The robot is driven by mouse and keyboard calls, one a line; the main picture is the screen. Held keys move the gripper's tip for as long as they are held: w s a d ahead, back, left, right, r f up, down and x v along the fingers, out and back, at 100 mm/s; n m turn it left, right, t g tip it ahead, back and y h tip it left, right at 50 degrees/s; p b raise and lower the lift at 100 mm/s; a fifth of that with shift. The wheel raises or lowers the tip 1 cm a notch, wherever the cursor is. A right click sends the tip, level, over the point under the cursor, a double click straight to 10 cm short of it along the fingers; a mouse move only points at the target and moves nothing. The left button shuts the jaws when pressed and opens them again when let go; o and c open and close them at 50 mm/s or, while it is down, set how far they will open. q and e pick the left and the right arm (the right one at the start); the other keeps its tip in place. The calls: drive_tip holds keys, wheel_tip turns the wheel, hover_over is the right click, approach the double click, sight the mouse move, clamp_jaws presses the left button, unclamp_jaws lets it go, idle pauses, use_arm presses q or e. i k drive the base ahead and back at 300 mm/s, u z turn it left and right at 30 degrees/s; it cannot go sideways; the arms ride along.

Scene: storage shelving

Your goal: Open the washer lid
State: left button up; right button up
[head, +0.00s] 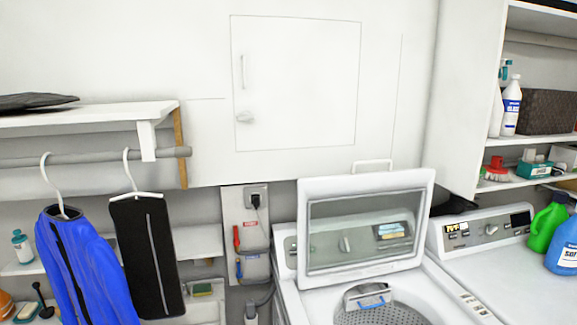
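The washer (290,300) is a white top-loader at the bottom centre of the head view. Its lid (416,192) stands raised, a white frame around a see-through window, with a handle (373,164) on its upper edge. The opening below shows a perforated grey drum (385,316). The washer's control panel shows partly through the window. Neither of my grippers is in view.
A second white machine (500,262) stands to the right, with green (546,226) and blue (565,245) bottles on it. Shelves hold bottles at right. Clothes, including a blue jacket (85,270), hang at left. A white cabinet door (300,85) is above.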

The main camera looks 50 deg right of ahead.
sight(309, 190)
drive_tip(key=u, duration=1.5)
drive_tip(key=k, duration=1.4)
drive_tip(key=z, duration=1.6)
